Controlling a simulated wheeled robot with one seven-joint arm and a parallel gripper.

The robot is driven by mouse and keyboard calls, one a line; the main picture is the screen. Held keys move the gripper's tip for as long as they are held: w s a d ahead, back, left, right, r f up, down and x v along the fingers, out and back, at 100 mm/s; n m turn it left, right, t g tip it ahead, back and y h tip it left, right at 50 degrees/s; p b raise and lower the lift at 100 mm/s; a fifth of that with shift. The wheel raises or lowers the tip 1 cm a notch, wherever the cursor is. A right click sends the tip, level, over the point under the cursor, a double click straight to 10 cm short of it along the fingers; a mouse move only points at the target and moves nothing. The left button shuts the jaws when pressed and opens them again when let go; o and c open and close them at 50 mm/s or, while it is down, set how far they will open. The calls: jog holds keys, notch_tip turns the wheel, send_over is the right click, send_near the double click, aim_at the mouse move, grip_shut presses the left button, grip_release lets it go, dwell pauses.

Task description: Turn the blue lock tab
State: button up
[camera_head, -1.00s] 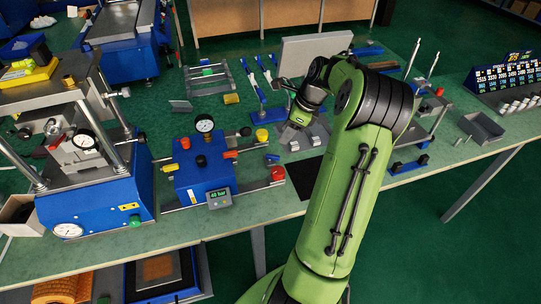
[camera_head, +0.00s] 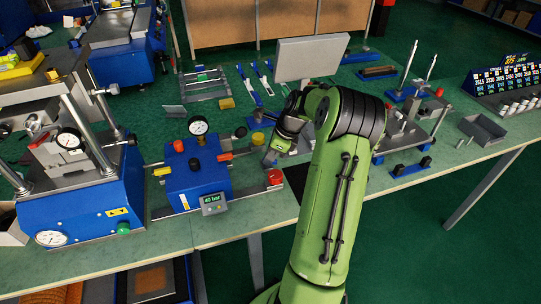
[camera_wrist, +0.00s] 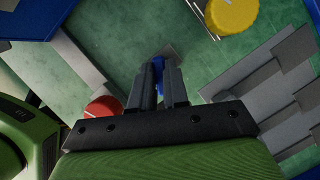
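The blue lock tab (camera_wrist: 158,64) shows in the wrist view as a small blue piece at the tips of my gripper's two dark fingers. My gripper (camera_wrist: 159,78) points down at it, and blue fills the narrow gap between the fingers. I cannot tell whether they press on it. In the head view my gripper (camera_head: 269,161) is low over the bench, just right of the blue press block (camera_head: 197,178), and hides the tab.
A red knob (camera_head: 274,177) stands close to my gripper and also shows in the wrist view (camera_wrist: 104,108). A yellow knob (camera_wrist: 232,14) and grey stepped blocks (camera_wrist: 270,90) are nearby. A gauge (camera_head: 198,126) tops the block. The large blue press (camera_head: 85,205) stands left.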

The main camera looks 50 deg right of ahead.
grip_shut()
jog(key=shift+r+p, duration=0.1)
jog(key=shift+p, duration=0.35)
jog(key=n+p, duration=0.1)
jog(key=p, duration=0.1)
jog(key=n+p, duration=0.1)
jog(key=p, duration=0.1)
jog(key=shift+r+n+g+y+p, duration=0.25)
jog(key=shift+n+g+y+p, duration=0.15)
jog(key=n+p, duration=0.1)
jog(key=p, duration=0.1)
jog(key=n+p, duration=0.1)
jog(key=shift+w+d+f+n+g+y+p, duration=0.1)
jog(key=shift+w+d+n+g+y+p, duration=0.1)
jog(key=shift+n+g+y+p, duration=0.15)
jog(key=n+p, duration=0.1)
jog(key=n+g+p, duration=0.1)
jog(key=n, duration=0.1)
jog(key=shift+w+d+f+y, duration=0.1)
jog(key=shift+w+f+y, duration=0.05)
jog(key=shift+w+y, duration=0.1)
jog(key=shift+w+f+n+g+p, duration=0.1)
jog(key=shift+n+g+p, duration=0.6)
jog(key=shift+n, duration=0.95)
